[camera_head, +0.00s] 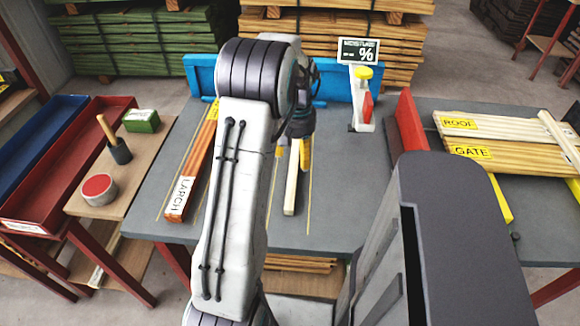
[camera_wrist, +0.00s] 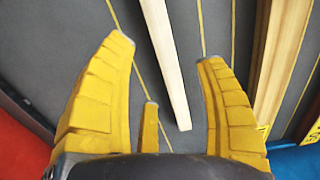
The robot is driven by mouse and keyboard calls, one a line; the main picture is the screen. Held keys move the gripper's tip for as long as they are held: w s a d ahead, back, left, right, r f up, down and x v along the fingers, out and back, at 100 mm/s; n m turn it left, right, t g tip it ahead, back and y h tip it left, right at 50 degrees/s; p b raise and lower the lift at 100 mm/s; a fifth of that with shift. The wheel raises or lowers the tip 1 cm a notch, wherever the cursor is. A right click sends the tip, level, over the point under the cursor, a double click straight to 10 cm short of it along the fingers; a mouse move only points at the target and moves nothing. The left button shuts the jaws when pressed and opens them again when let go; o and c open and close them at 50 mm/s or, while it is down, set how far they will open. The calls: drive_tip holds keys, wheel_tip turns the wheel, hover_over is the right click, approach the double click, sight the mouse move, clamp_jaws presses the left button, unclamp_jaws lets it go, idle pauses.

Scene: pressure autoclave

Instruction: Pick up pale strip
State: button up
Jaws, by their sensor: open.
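The pale strip (camera_head: 291,180) lies on the grey table (camera_head: 340,215), its long side running from near to far between thin yellow lines. Its far part is hidden behind my gripper (camera_head: 301,150) and arm. In the wrist view the pale strip (camera_wrist: 165,60) runs between the spread yellow fingers of my gripper (camera_wrist: 165,50), closer to the right finger at its end. My gripper is open and empty over the strip. No finger visibly touches it, and the height between them is hard to tell.
A brown strip bundle labelled LARCH (camera_head: 188,175) lies left of my arm. A blue rail (camera_head: 200,75) backs the table. A moisture meter (camera_head: 360,100) and a red divider (camera_head: 408,125) stand to the right. Boards labelled ROOF and GATE (camera_head: 510,150) lie beyond the divider.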

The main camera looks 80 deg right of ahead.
sight(296, 167)
drive_tip(key=shift+d+f, duration=0.1)
drive_tip(key=shift+f, duration=2.8)
drive_tip(key=shift+w, duration=0.1)
clamp_jaws()
drive_tip(key=shift+r, duration=0.1)
